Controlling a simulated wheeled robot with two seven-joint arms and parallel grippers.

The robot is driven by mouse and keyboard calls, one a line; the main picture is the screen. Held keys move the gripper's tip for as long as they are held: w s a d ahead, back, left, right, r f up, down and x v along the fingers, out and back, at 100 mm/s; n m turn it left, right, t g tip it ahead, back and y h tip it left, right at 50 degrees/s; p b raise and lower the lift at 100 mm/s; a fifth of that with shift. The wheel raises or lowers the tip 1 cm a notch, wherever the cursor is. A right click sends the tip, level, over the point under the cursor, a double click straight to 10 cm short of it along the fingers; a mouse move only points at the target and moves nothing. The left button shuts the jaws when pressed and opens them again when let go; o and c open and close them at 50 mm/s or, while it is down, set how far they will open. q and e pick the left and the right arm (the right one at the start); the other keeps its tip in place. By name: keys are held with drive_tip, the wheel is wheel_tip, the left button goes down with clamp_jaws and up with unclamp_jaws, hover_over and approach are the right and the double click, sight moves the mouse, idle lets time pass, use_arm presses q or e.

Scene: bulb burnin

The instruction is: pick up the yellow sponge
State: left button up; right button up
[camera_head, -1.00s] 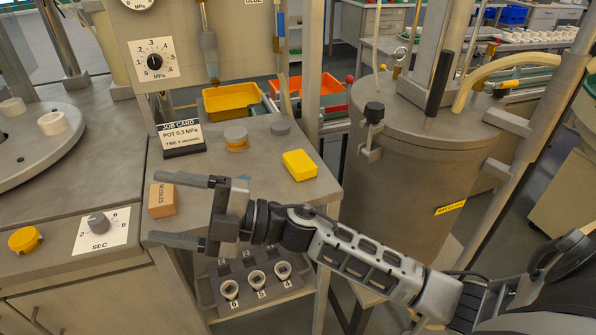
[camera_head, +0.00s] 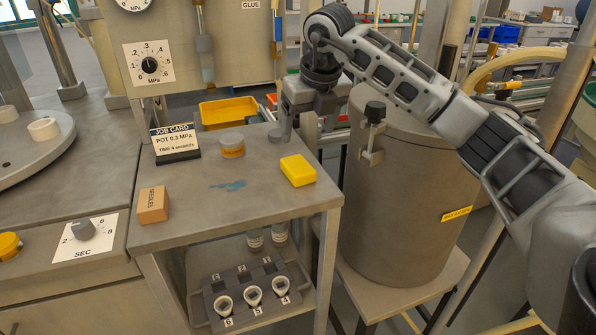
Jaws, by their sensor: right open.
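The yellow sponge (camera_head: 298,170) lies flat on the right part of the grey bench top, near its right edge. My right gripper (camera_head: 298,130) points down behind the sponge, at the back right corner of the bench. Its jaws are open and I see nothing held in them. It is apart from the sponge in the picture; its exact height above the bench is hard to tell. My left gripper is not in view.
On the bench top (camera_head: 180,232) are a box marked needles (camera_head: 152,205), a job card (camera_head: 175,142), a round tin (camera_head: 232,144) and a blue stain (camera_head: 228,185). A large metal tank (camera_head: 400,205) stands right. A cup rack (camera_head: 252,290) sits on the shelf below.

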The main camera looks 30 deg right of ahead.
sight(298, 165)
drive_tip(key=x, duration=1.1)
drive_tip(key=shift+a, duration=0.3)
drive_tip(key=shift+c, duration=0.2)
drive_tip(key=shift+r, duration=0.1)
drive_tip(key=c, duration=1)
